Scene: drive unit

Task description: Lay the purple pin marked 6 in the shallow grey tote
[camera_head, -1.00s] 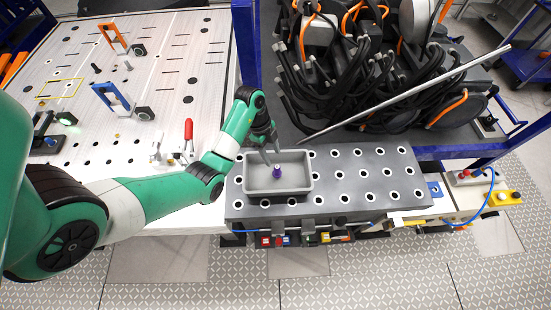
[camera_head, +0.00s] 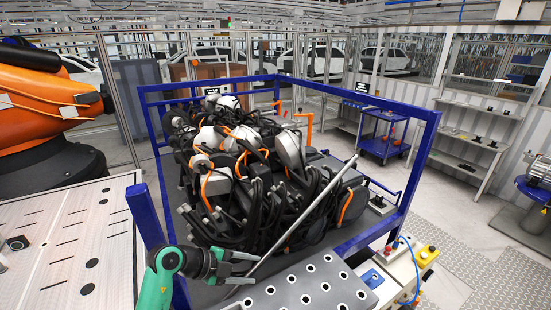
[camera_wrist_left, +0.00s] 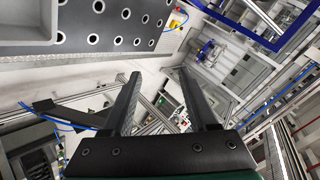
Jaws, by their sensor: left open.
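My left gripper (camera_head: 257,269) is low in the head view, open with nothing between its fingers, near the perforated grey plate's left end. In the left wrist view its two dark fingers (camera_wrist_left: 157,74) are spread apart and empty. The shallow grey tote (camera_wrist_left: 28,41) shows only in part, at the top left of the left wrist view, off to the side of the fingers. The part of the tote in view is bare. The purple pin is not in view now; the tote is below the head view's edge. My right gripper is not in view.
The perforated grey plate (camera_head: 312,285) is at the bottom of the head view. Behind it a blue-framed bin (camera_head: 425,135) holds black cable parts, with a long grey rod (camera_head: 300,220) leaning out. A white perforated table (camera_head: 75,240) lies at left.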

